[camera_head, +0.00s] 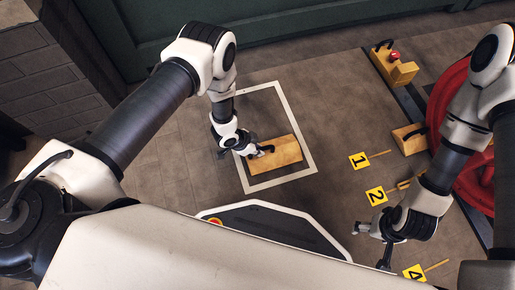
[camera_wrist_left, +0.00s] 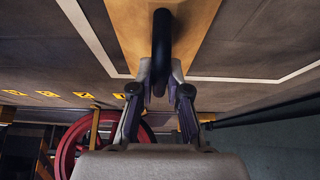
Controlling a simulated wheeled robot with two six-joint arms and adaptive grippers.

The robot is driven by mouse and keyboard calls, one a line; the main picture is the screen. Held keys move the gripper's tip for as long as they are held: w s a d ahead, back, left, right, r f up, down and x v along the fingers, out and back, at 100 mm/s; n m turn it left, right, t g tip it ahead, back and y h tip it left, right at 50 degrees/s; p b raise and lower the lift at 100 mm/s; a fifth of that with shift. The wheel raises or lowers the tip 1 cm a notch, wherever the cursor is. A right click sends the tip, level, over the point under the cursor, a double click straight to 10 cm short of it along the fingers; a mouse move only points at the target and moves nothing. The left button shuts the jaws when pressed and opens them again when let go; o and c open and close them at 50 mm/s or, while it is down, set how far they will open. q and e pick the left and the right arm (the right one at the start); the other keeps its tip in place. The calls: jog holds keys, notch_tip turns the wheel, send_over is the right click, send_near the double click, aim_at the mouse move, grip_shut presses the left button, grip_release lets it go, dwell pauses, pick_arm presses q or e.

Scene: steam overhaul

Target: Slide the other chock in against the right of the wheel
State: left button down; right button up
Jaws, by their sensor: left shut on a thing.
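A wooden chock (camera_head: 284,151) with a black handle lies inside the white floor outline. My left gripper (camera_head: 262,151) is shut on its handle; the left wrist view shows the black handle (camera_wrist_left: 162,45) between the two fingers, with the chock's wood (camera_wrist_left: 200,25) around it. The chock appears to rest on the floor. The red wheel (camera_head: 437,103) stands at the right, partly hidden by my right arm. Another wooden block (camera_head: 408,141) with a dark handle sits close to the wheel's left edge. My right gripper (camera_head: 372,244) is open and empty over the floor.
Yellow number markers (camera_head: 359,161) with short sticks line the floor left of the wheel. The white outline (camera_head: 313,158) surrounds the held chock. Floor between outline and markers is clear.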

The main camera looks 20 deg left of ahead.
pick_arm(q)
jog(key=shift+r, duration=0.15)
jog(key=shift+r+p, duration=1.3)
jog(key=shift+r, duration=0.1)
jog(key=shift+w, duration=0.1)
